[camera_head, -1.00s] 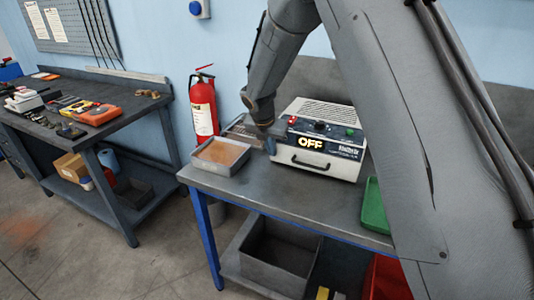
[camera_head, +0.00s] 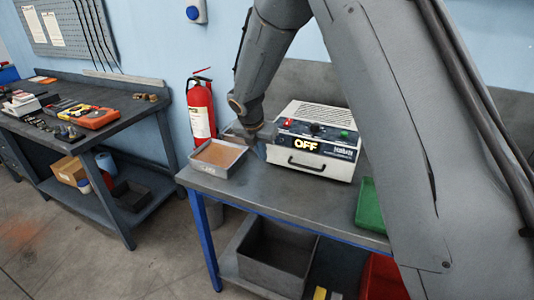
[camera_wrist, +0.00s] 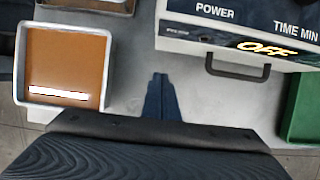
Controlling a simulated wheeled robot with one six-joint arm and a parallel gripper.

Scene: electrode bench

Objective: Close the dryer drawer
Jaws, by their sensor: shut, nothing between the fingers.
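The dryer (camera_head: 325,118) is a white box with a vented top and a dark control panel with a lit OFF display, on the bench. Its drawer front, low on the face, carries a dark handle (camera_head: 305,165). The handle also shows in the wrist view (camera_wrist: 238,68). The drawer front looks about flush with the face; I cannot tell if a small gap is left. My gripper (camera_head: 259,152) is shut and empty, left of the dryer. In the wrist view its blue fingertips (camera_wrist: 160,82) are together over bare bench, left of the handle and apart from it.
A tray of orange-brown material (camera_head: 218,155) sits left of my gripper, and a green tray (camera_head: 371,205) sits to the right. Bare bench (camera_head: 275,188) lies in front of the dryer. A red extinguisher (camera_head: 201,112) stands behind, and a grey bin (camera_head: 275,262) is below.

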